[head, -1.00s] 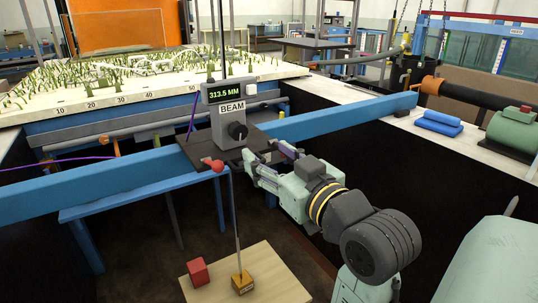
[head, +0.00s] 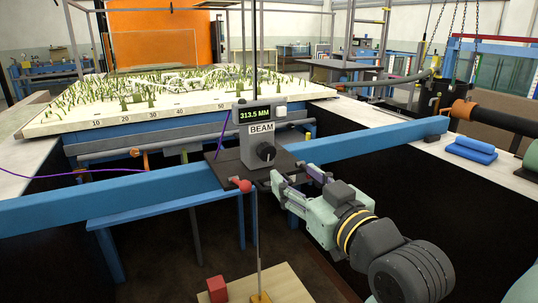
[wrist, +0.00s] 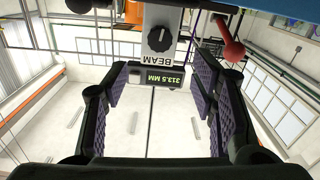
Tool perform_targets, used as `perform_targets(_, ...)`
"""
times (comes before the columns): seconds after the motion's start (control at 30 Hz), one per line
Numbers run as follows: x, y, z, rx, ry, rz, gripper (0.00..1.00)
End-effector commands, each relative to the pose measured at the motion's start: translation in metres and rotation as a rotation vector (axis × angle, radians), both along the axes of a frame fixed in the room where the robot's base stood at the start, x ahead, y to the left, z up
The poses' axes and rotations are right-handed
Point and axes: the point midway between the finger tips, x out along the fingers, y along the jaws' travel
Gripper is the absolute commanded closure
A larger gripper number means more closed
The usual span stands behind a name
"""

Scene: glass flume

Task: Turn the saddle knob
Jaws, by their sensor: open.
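The saddle knob (head: 265,151) is a black round knob with a pale pointer mark. It sits on the front of the grey BEAM gauge box (head: 247,150), below a display reading 313.5 MM. The box stands on a dark saddle plate on the blue beam. My gripper (head: 293,177) is open and empty, just in front of and below the knob to the right, apart from it. In the wrist view the knob (wrist: 160,39) appears upside down, above the space between the purple-padded fingers (wrist: 163,100).
A red ball-ended lever (head: 242,185) juts out at the saddle plate's front left. The blue beam (head: 130,197) crosses the whole scene. A wooden board (head: 285,285) with a red block (head: 217,289) lies below.

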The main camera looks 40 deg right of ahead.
Motion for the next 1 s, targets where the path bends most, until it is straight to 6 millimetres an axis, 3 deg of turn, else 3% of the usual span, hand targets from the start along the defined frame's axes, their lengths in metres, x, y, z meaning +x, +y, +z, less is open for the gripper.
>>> perform_targets(0.27,0.006,-0.004,-0.012,-0.007,-0.004,0.004,0.48)
perform_targets(0.57,0.015,-0.003,-0.002,0.000,0.000,0.000,0.48)
perform_targets(0.77,0.040,-0.009,0.001,0.003,0.001,0.002,0.48)
perform_targets(1.0,0.085,-0.020,0.002,0.003,0.001,0.002,0.48)
